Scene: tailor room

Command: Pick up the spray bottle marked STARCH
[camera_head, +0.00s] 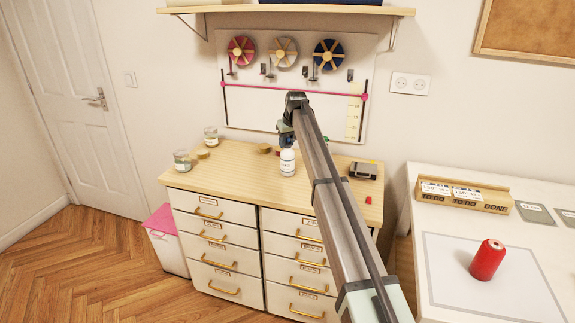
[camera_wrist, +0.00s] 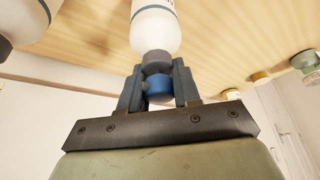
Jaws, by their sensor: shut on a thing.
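A white spray bottle (camera_head: 287,163) is upright at the middle of the wooden dresser top. Its label is too small to read. My gripper (camera_head: 287,138) comes down on it from above. In the wrist view, my gripper (camera_wrist: 158,82) is shut on the head of this white bottle (camera_wrist: 155,28), with a grey collar and a blue part between the fingers. I cannot tell whether its base touches the dresser. A second white bottle (camera_wrist: 28,18) shows at the upper left of the wrist view, partly cut off.
Glass jars (camera_head: 182,160) stand at the dresser's (camera_head: 235,160) left, and a dark box (camera_head: 363,171) lies at its right. A pegboard (camera_head: 290,105) with thread spools is behind, under a shelf (camera_head: 285,10). A white table (camera_head: 420,215) with a red spool (camera_head: 487,260) stands right.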

